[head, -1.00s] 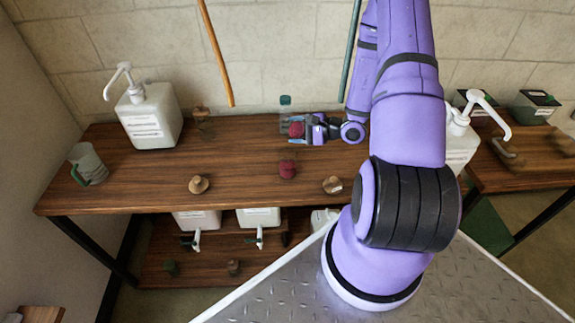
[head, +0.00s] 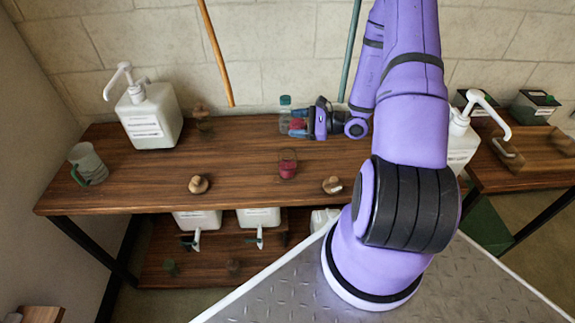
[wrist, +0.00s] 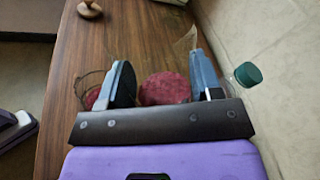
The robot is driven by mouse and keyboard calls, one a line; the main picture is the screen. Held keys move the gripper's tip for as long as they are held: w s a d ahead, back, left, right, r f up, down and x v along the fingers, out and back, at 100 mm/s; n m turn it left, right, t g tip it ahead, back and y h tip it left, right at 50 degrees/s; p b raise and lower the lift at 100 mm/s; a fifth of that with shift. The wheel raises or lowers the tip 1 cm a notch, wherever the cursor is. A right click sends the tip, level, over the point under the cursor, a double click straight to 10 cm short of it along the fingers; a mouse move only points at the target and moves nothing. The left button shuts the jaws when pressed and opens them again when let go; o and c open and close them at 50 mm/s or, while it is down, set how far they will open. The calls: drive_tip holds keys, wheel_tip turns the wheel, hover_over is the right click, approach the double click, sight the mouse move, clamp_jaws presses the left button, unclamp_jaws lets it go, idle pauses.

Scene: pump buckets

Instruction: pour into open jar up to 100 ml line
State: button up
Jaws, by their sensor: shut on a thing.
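My gripper (head: 300,122) is shut on a clear vessel with dark red contents (head: 298,125), above the back middle of the wooden table. In the wrist view the red contents (wrist: 165,89) show between the two fingers, and the clear walls are faint. A clear open-looking jar (head: 288,157) with red contents in its lower part stands upright on the table, nearer the front edge and apart from my gripper. In the wrist view another clear jar with red contents (wrist: 91,97) is partly hidden behind the left finger. Volume lines are too small to read.
A teal-capped clear bottle (head: 285,103) stands behind the held vessel, near the wall. Wooden knob-like items (head: 198,184) (head: 332,185) lie near the front edge. A white pump bucket (head: 149,115) and a clear mug (head: 87,164) stand at left. The table between is clear.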

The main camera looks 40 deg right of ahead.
sight(297, 110)
drive_tip(key=shift+r, duration=1.3)
drive_tip(key=shift+w+d+r, duration=0.15)
drive_tip(key=shift+w+r, duration=0.15)
drive_tip(key=shift+r, duration=0.35)
drive_tip(key=shift+s+r+m+t+y, duration=0.15)
drive_tip(key=shift+m+t+y, duration=0.3)
drive_tip(key=shift+m, duration=0.75)
drive_tip(key=shift+m+y, duration=0.45)
drive_tip(key=shift+m, duration=0.45)
drive_tip(key=shift+s, duration=0.1)
drive_tip(key=shift+a+m, duration=0.2)
drive_tip(key=shift+m, duration=0.1)
